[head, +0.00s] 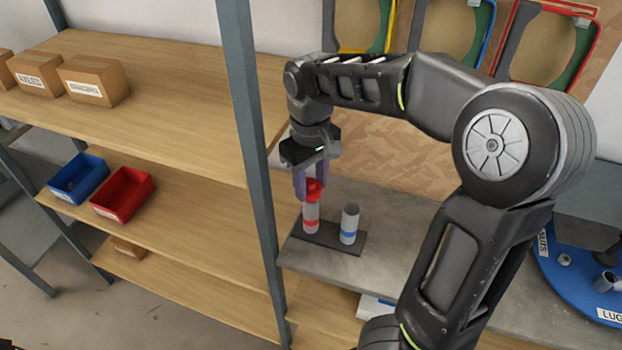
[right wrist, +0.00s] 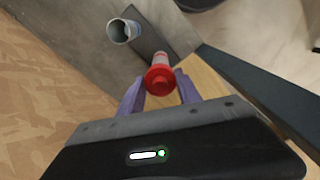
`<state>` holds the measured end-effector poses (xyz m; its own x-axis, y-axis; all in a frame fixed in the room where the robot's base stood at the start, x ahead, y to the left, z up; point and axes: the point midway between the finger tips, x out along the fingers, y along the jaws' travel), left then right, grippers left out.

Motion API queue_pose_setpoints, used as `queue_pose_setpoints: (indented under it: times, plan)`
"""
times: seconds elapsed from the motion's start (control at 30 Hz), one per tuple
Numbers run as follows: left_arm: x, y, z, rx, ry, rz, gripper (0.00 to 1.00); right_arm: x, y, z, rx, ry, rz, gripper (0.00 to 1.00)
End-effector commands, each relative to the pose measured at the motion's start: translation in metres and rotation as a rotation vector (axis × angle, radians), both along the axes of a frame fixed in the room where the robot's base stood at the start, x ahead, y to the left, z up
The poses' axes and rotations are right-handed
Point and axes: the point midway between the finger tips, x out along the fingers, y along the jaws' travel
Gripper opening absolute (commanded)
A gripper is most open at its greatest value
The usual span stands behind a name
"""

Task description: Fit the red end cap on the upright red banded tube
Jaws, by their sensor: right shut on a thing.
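The red end cap (head: 314,189) is between the fingers of my right gripper (head: 309,184), which is shut on it. The upright grey tube with a red band (head: 310,218) stands directly below the cap on a dark base plate (head: 327,241). The cap is at the tube's top; I cannot tell whether it is seated or just above. In the right wrist view the cap (right wrist: 160,84) lies between the purple fingers of the gripper (right wrist: 160,90) and hides the tube's mouth. My left gripper is not in view.
An open-topped tube with a blue band (head: 349,224) stands to the right on the same plate. A grey shelf post (head: 252,150) rises close on the left. Red (head: 124,194) and blue (head: 78,179) bins sit on the left shelf. A blue round tray (head: 570,280) lies at right.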

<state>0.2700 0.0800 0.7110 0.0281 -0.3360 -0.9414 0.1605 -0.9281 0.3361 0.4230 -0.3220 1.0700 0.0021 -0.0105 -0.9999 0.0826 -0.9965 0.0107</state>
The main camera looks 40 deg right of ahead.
Motion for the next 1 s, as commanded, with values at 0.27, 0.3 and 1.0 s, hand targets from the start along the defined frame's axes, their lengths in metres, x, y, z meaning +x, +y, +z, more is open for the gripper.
queue_pose_setpoints:
  times: [0.27,0.3,1.0]
  plan:
    - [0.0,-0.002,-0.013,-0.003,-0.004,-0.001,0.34,0.0,0.0,-0.018,0.0,0.0,0.0,0.03]
    - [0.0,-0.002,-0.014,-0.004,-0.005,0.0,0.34,0.0,0.0,-0.019,0.0,0.0,0.001,0.03]
    - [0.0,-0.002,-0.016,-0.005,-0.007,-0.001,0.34,0.0,0.0,-0.023,0.0,0.0,0.0,0.03]
